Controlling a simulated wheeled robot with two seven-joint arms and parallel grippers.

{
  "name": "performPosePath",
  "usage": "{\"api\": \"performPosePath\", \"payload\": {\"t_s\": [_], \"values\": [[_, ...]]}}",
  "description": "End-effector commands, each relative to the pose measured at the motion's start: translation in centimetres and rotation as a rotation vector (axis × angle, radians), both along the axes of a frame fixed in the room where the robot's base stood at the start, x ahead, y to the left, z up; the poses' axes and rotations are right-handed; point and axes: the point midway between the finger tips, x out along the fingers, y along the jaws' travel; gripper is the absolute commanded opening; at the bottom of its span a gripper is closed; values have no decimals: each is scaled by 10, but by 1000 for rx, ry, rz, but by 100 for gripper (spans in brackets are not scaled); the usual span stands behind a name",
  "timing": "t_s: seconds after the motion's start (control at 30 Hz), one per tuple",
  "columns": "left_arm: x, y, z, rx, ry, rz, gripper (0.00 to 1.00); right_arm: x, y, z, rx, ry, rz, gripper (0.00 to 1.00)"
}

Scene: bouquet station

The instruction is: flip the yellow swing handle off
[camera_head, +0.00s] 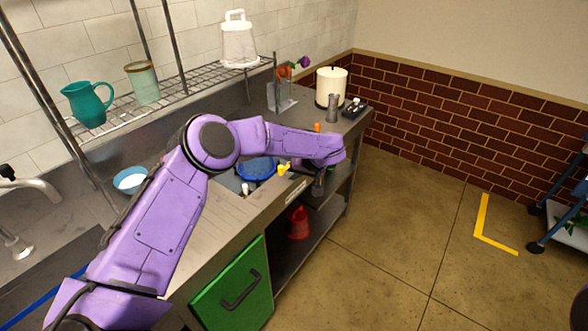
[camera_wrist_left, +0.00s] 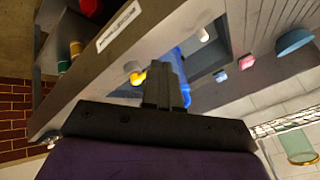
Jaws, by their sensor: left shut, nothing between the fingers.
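The yellow swing handle (camera_head: 284,169) sticks out at the front of the counter, beside a round blue part (camera_head: 257,169). My left gripper (camera_head: 318,184) hangs down at the counter's front edge, to the right of the handle in the head view. Its fingers (camera_wrist_left: 166,86) are shut with nothing between them. I cannot tell whether they touch the handle. My right gripper is not in view.
A white-topped knob (camera_head: 245,189) stands left of the handle. A red container (camera_head: 298,222) sits on the lower shelf. A grey cylinder (camera_head: 333,107), a cream canister (camera_head: 331,86) and a flower holder (camera_head: 281,96) stand behind my arm. The floor to the right is largely clear.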

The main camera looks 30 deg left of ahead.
Motion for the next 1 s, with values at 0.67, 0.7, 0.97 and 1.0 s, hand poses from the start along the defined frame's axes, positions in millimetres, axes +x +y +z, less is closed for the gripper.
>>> {"api": "performPosePath", "payload": {"t_s": [0.67, 0.7, 0.97, 1.0], "values": [[-37, -20, 51, -2, 4, 4, 0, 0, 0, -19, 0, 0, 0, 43], [-37, -20, 51, -2, 4, 4, 0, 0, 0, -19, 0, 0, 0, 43], [-36, -20, 51, -4, -6, 19, 0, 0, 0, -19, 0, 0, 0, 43], [-36, -20, 51, -10, -29, 47, 0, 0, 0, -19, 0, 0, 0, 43]]}}
